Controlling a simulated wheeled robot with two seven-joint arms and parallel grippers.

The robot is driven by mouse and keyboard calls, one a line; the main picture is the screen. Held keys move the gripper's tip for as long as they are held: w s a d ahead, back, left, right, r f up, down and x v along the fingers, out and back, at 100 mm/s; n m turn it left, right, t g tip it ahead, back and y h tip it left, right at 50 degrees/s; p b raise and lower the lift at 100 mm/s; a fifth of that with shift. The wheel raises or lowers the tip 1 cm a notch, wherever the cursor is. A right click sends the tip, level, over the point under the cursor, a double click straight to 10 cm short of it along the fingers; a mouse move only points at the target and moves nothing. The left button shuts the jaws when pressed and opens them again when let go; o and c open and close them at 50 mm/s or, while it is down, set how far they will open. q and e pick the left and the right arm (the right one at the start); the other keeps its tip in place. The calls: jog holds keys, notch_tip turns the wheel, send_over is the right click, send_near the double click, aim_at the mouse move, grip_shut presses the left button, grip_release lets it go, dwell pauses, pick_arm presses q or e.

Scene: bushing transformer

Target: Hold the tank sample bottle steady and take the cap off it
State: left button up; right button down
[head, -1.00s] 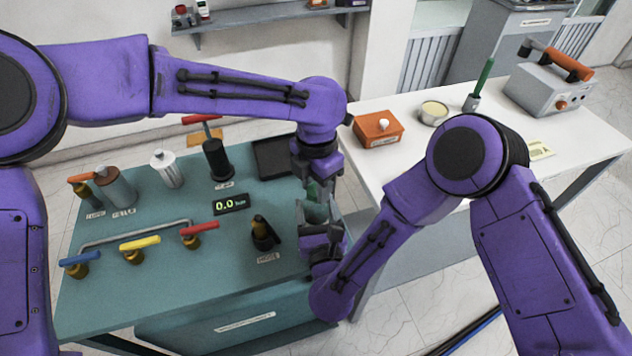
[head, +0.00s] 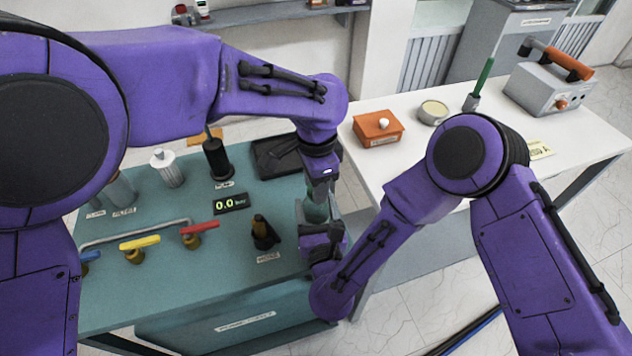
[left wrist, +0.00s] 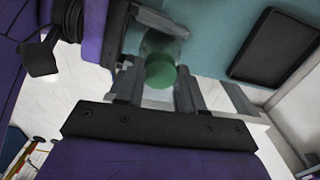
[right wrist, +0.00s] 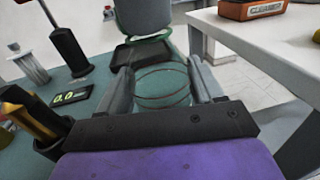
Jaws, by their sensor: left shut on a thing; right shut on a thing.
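The sample bottle is clear, pale green glass; in the head view (head: 316,209) it stands between my two grippers, partly hidden. My right gripper (head: 322,235) is shut on its body from the near side. In the right wrist view the bottle (right wrist: 162,88) fills the space between the two fingers. My left gripper (head: 319,192) comes down from above at the bottle's top. In the left wrist view the green cap (left wrist: 161,73) lies between its fingers, with the clear bottle (left wrist: 160,45) beside it.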

pick_arm(q)
jog(key=shift+n, duration=1)
jog(key=o, duration=1.2)
jog(key=shift+c, duration=0.2)
